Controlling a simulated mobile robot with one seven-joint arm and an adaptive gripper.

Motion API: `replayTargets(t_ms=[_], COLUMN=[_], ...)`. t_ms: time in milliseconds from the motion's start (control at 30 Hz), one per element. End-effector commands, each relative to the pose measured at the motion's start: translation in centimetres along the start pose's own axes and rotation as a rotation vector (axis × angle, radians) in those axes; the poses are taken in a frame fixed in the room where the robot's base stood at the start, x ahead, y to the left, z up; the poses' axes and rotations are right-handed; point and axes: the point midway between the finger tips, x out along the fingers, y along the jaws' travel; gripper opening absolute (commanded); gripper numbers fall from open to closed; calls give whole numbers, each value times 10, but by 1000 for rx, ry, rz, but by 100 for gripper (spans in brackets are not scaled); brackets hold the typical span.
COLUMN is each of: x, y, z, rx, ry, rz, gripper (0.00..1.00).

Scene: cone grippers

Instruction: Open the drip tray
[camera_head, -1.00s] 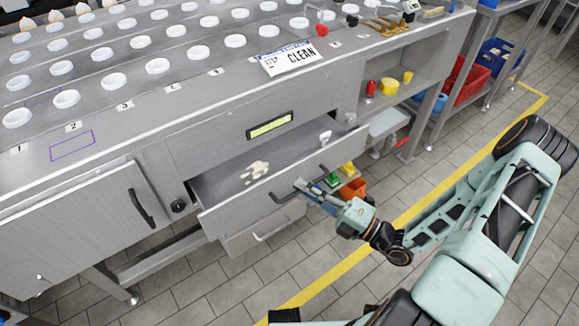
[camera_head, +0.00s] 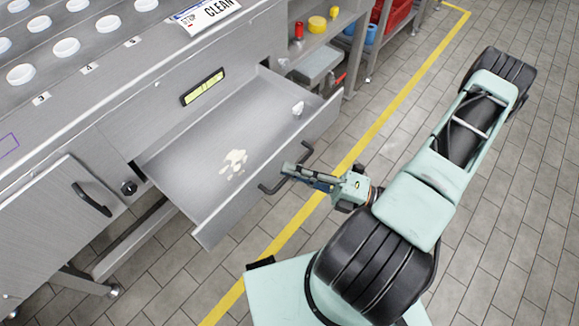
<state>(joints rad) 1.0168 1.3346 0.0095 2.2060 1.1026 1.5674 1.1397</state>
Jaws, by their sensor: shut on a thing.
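The drip tray (camera_head: 197,162) is a grey metal drawer, pulled well out of the counter front. A cream-coloured spill (camera_head: 233,163) and a small white piece (camera_head: 298,108) lie on its floor. Its dark bar handle (camera_head: 269,188) is on the front panel. My gripper (camera_head: 288,170) is shut on the middle of this handle. The fingers hide part of the bar.
A cabinet door with a dark handle (camera_head: 92,198) is left of the tray, with a dark round knob (camera_head: 129,187) between them. A shelf with a yellow item (camera_head: 317,24) is behind right. Tiled floor (camera_head: 490,215) is open to the right.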

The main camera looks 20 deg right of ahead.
Motion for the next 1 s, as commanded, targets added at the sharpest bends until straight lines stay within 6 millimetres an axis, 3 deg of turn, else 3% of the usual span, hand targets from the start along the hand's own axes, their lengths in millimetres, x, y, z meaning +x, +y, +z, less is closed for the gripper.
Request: replayTargets(t_ms=[167, 200, 267, 633, 767, 1000], x=[0, 0, 0, -6, -25, -77], y=[0, 0, 0, 0, -1, -1], z=[1, 1, 1, 1, 1, 1], rx=[-1, -1, -1, -2, -3, -2], ry=[-1, -1, -1, -2, -3, -3], rz=[0, 0, 0, -1, -3, -2], gripper=[0, 9, 16, 16, 16, 16])
